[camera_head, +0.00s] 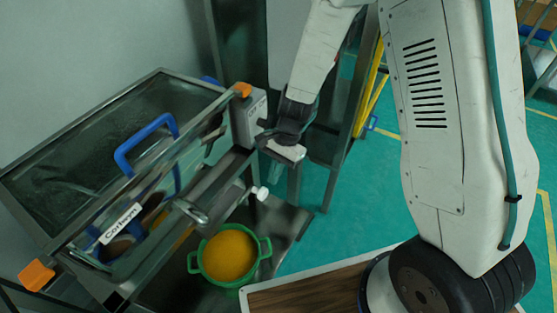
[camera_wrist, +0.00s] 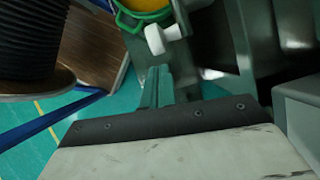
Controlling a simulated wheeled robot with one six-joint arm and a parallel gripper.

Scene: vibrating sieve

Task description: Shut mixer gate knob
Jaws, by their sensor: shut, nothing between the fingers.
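The mixer (camera_head: 165,74) is a metal machine with a clear lid, a blue handle (camera_head: 128,160) and orange corner pieces. A white gate knob (camera_head: 262,193) sticks out on a short rod from its front, below the control box; it also shows in the wrist view (camera_wrist: 158,39). My gripper (camera_head: 272,160) is above the knob in the head view. In the wrist view its teal fingers (camera_wrist: 156,73) are together and empty, pointing toward the knob. A gap shows between the fingertips and the knob, and I see no contact.
A green two-handled pot (camera_head: 195,275) holding orange material stands below the mixer front; its rim shows in the wrist view (camera_wrist: 140,18). A grey box (camera_head: 250,117) sits on the mixer's corner. Yellow rails (camera_head: 372,90) stand behind. Teal floor (camera_head: 340,215) lies open to the right.

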